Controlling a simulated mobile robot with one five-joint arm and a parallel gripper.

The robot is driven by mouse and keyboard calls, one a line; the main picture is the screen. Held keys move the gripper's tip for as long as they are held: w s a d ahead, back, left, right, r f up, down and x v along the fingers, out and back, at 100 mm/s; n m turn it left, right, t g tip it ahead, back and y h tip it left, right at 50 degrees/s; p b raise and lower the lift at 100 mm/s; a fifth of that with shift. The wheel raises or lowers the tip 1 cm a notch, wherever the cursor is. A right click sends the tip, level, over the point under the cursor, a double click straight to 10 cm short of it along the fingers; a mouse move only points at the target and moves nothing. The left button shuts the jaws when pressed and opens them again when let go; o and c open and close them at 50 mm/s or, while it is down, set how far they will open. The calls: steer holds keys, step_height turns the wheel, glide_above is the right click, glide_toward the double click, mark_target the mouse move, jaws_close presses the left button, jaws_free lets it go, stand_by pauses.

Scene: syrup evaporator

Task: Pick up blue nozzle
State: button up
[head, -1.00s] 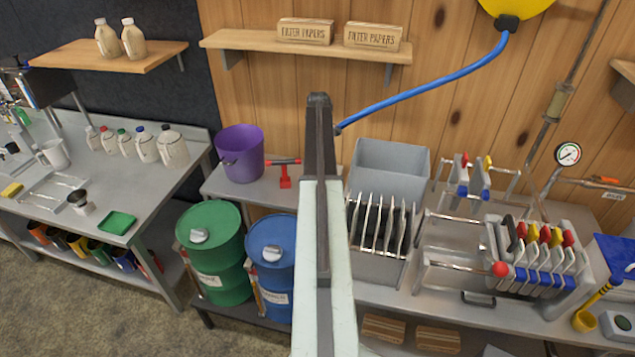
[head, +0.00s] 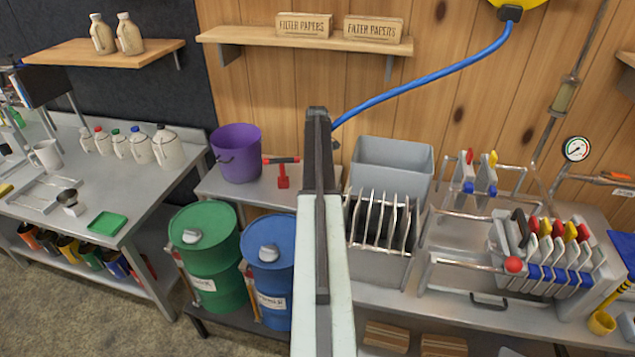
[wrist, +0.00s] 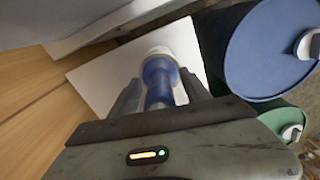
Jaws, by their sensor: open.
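The blue nozzle (wrist: 157,72), with a pale ring at its far end, shows in the wrist view. It lies between the two fingers of my gripper (wrist: 160,96), which are apart on either side of it. I cannot tell whether either finger touches it. In the head view, a blue hose (head: 420,83) runs from the yellow reel (head: 512,4) down to behind the end of my arm. The nozzle and the fingertips are hidden there by the arm.
A purple bucket (head: 237,153) and a red tool (head: 282,172) sit on the bench left of my arm. Green (head: 205,248) and blue (head: 268,265) drums stand below. A grey bin (head: 390,165) and evaporator frames are to the right. A shelf (head: 230,36) with filter-paper boxes is above.

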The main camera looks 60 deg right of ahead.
jaws_close()
steer(key=shift+r, duration=0.1)
step_height(320, 180, up, 10)
steer(key=p, duration=1)
steer(key=shift+r, duration=0.1)
steer(key=shift+f, duration=0.2)
